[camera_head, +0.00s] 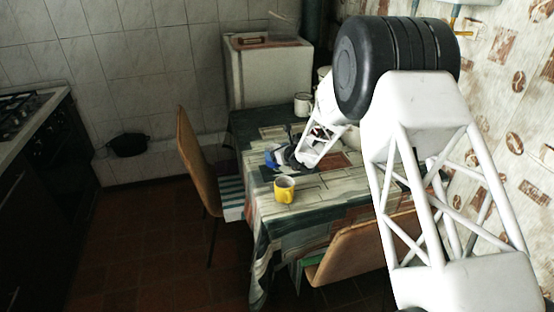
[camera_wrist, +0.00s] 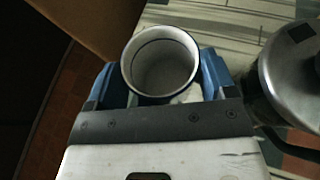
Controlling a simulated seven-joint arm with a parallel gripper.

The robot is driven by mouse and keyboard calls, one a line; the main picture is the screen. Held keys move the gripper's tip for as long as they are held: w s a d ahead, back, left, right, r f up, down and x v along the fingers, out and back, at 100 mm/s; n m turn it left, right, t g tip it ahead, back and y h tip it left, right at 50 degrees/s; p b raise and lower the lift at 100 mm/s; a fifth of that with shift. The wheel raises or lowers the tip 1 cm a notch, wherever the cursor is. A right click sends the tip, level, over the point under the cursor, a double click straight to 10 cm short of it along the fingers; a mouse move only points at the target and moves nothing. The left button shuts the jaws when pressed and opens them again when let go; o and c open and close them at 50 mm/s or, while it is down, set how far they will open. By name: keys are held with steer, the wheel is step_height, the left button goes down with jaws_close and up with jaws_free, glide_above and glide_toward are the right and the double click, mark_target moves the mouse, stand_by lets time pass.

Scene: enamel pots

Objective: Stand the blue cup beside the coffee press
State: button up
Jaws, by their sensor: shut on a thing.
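The blue cup (camera_wrist: 160,68) is upright between the blue fingers of my gripper (camera_wrist: 158,84) in the wrist view. I see its pale inside and dark blue rim; its outside is mostly hidden. My gripper is shut on it. In the head view my gripper (camera_head: 279,156) is low over the left part of the table, and I cannot tell the cup's blue from the fingers' there. I cannot tell whether the cup's base touches the table. The coffee press (camera_wrist: 292,72), with a round metal lid, stands just right of the gripper, a small gap from the cup.
A yellow mug (camera_head: 284,190) stands on the patterned tablecloth (camera_head: 300,215), nearer the front than my gripper. A white mug (camera_head: 303,104) is at the back of the table. A chair (camera_head: 196,160) is at the left edge, another (camera_head: 365,250) in front. My arm hides the table's right part.

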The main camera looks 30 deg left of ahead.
steer(key=shift+f, duration=1.65)
steer(key=shift+f, duration=0.1)
steer(key=o, duration=1)
steer(key=v, duration=1.2)
steer(key=shift+s, duration=0.1)
